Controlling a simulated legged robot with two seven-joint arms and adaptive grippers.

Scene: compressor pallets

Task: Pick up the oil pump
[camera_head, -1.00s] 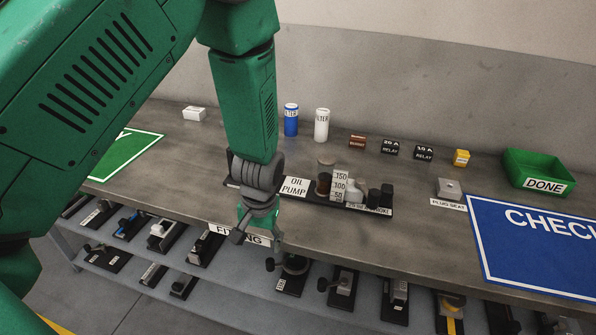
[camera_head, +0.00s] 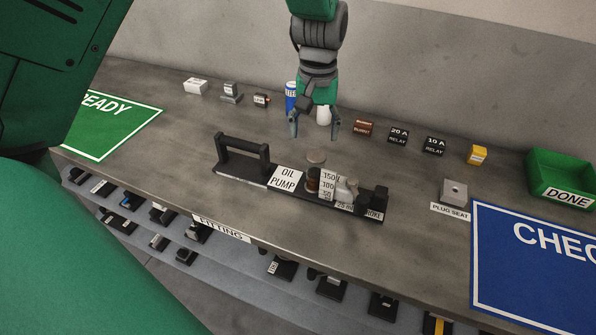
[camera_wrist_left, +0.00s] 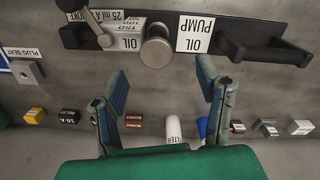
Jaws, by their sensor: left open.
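The oil pump is a long black base with a black bar handle (camera_head: 243,148) at its left end and a white OIL PUMP label (camera_head: 287,178). A brown cylinder, a white 50-100-150 scale and small fittings stand on its right part. It lies across the bench near the front edge. In the left wrist view its label (camera_wrist_left: 195,33) and handle (camera_wrist_left: 262,48) show at the top. My left gripper (camera_head: 314,130) is open and empty, pointing down behind the pump, apart from it. Its spread fingers also show in the left wrist view (camera_wrist_left: 162,88). My right gripper is not seen.
Behind the gripper stand a blue filter (camera_head: 291,97) and a white filter (camera_head: 323,115), partly hidden. A green DONE bin (camera_head: 562,178) and a plug seat (camera_head: 454,192) are farther right.

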